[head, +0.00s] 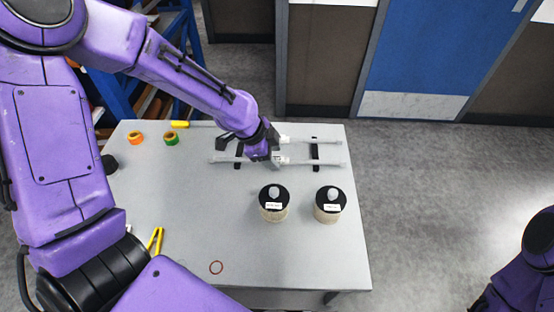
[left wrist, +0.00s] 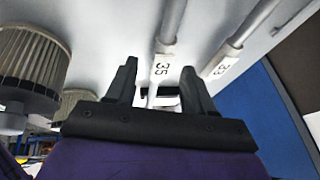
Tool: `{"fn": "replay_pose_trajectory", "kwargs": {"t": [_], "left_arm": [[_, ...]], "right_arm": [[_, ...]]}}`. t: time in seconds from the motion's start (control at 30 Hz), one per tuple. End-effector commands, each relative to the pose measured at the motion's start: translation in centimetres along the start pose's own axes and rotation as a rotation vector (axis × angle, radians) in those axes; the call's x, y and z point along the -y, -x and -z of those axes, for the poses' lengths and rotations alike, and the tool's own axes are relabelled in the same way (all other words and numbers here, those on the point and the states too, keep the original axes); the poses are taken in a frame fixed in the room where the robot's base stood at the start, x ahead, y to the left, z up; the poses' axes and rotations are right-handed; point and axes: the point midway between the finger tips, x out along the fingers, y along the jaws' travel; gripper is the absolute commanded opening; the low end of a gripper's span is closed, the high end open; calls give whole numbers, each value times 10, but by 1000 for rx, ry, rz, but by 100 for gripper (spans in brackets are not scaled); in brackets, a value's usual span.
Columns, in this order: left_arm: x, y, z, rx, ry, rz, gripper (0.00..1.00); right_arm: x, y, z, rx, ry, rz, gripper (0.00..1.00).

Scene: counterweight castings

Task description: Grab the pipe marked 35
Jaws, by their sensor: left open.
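Two light grey pipes lie side by side across black supports on the table. In the left wrist view, the pipe marked 35 (left wrist: 170,25) has its white tag between my fingers, and the pipe marked 33 (left wrist: 245,25) lies to the right. In the head view, the 35 pipe (head: 305,162) is the one nearer the filters, and the 33 pipe (head: 310,141) is behind it. My left gripper (left wrist: 158,75) is open, with a finger on each side of the 35 pipe; contact cannot be told. It hides part of both pipes in the head view (head: 272,157). My right gripper is out of view.
Two black-topped cylindrical filters (head: 273,203) (head: 328,206) stand in front of the pipes.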

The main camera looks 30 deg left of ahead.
Motion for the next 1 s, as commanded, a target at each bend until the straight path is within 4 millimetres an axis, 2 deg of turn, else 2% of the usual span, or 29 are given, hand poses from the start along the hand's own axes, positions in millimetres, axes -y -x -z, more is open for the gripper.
{"fn": "replay_pose_trajectory", "kwargs": {"t": [0.1, 0.33, 0.5, 0.83, 1.0], "left_arm": [[0, -14, 0, 1, 0, 1, 53], [0, -17, 0, 0, 0, 2, 53], [0, -16, 0, 0, 0, 2, 0], [1, -14, 2, -1, 0, 3, 0], [4, -4, 8, -2, -3, 2, 0]], "right_arm": [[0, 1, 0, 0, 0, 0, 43], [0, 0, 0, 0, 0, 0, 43], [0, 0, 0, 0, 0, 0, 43], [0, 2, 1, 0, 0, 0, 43], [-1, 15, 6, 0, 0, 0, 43]]}}
